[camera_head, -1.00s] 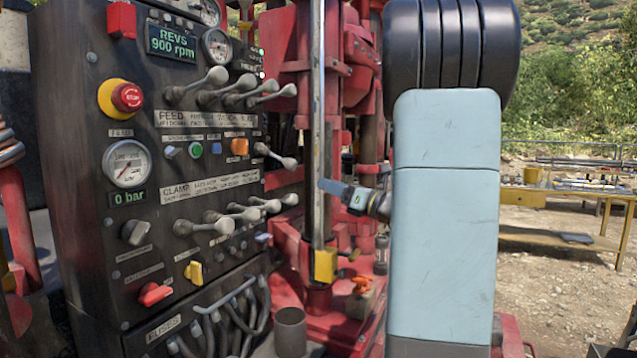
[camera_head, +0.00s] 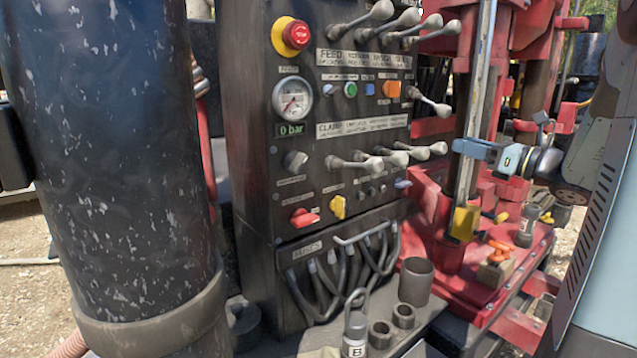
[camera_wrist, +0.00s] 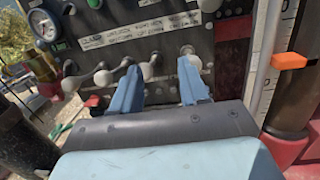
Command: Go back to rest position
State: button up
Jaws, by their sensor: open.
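My gripper (camera_head: 468,149) shows in the head view right of the black control panel (camera_head: 262,200), in front of the red rig's upright. Its pale blue fingers point left, toward the panel's levers. In the wrist view my gripper (camera_wrist: 160,84) has its two blue fingers apart with nothing between them. Behind them are the panel's grey-knobbed levers (camera_wrist: 103,77). I cannot tell the exact gap from fingers to levers. My arm's pale blue link fills the right edge of the head view.
A large dark scuffed cylinder (camera_head: 120,150) stands close at the left. A yellow block (camera_head: 464,222) is on the rig's upright; an orange marker (camera_wrist: 290,61) is close by on the right.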

jog(key=s+a+f+n+g+h, duration=0.1)
jog(key=s+a+f+n+g, duration=0.2)
jog(key=s+a+n+g, duration=0.35)
jog(key=s+a+f+n+g+h, duration=0.2)
jog(key=s+a+f+n+g, duration=0.15)
jog(key=s+a+n, duration=0.45)
jog(key=s+d+f+n+t+h, duration=0.1)
jog(key=s+d+f+n+h, duration=0.1)
jog(key=s+n+h, duration=0.7)
jog(key=f+n, duration=0.1)
jog(key=n, duration=0.3)
jog(key=shift+f+n+h, duration=0.2)
jog(key=shift+n+h, duration=0.1)
jog(key=shift+n, duration=0.05)
jog(key=shift+s, duration=0.1)
dwell(0.5)
